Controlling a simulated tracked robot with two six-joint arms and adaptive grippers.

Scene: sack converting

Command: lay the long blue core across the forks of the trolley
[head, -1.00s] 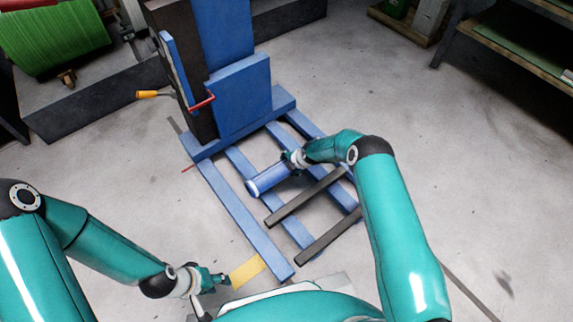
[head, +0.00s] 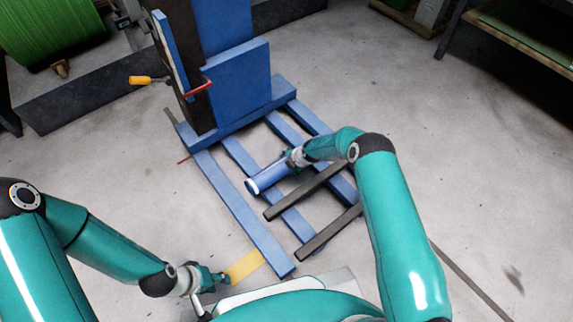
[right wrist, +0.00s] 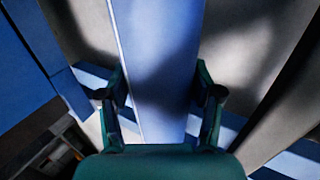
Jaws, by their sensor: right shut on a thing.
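The blue core (head: 268,178) is a smooth cylinder with a pale ring at its near left end. My right gripper (head: 293,159) is shut on its far right part. In the right wrist view the core (right wrist: 158,60) runs up between the two fingers (right wrist: 162,100). The trolley (head: 238,85) is blue, with an upright mast and long floor legs. Its two dark forks (head: 305,191) point toward me; the core is just left of and beyond their near ends, and its height above them is unclear. My left gripper (head: 218,279) is low at the front; its fingers are too small to read.
A yellow strip (head: 244,266) lies beside my left gripper and the near trolley leg. A red handle (head: 198,90) sticks out from the mast. A green roll (head: 50,30) stands at the back left, a shelf (head: 525,35) at the back right.

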